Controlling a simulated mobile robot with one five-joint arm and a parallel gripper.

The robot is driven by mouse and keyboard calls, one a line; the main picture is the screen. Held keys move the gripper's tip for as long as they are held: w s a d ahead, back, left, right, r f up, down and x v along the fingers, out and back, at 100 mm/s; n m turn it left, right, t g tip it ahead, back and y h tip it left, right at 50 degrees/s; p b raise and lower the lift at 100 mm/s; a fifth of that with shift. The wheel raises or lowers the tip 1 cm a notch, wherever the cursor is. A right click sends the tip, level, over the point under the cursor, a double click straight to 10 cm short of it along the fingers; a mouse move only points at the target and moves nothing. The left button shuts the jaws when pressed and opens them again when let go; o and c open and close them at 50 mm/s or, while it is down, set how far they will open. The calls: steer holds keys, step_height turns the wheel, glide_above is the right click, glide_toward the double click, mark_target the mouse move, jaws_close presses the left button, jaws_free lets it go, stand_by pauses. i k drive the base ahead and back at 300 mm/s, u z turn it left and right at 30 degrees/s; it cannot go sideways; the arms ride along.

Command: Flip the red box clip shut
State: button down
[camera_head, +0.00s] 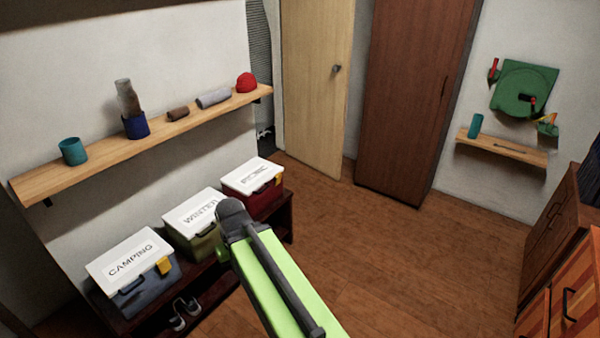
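The red box (266,202) with a white lid (250,174) stands at the far end of a low dark bench, left of centre. A small yellow piece, seemingly its clip (278,179), shows near the lid's right front corner. It is too small to tell whether it is open or shut. A dark handle shows on the box's front. My green arm (265,280) reaches up from the bottom edge, and its dark rounded end (232,212) appears just in front of the boxes. No gripper fingers can be made out.
A green WINTER box (200,245) and a grey-blue CAMPING box (150,292) with a yellow clip (164,265) share the bench (118,318). Shoes (180,318) sit under it. A wall shelf (150,140) hangs above. The wooden floor (400,270) to the right is clear.

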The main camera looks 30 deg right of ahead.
mark_target(278, 180)
steer(key=z, duration=0.3)
steer(key=i, duration=0.85)
steer(key=u, duration=0.4)
steer(key=i, duration=0.7)
steer(key=u, duration=0.65)
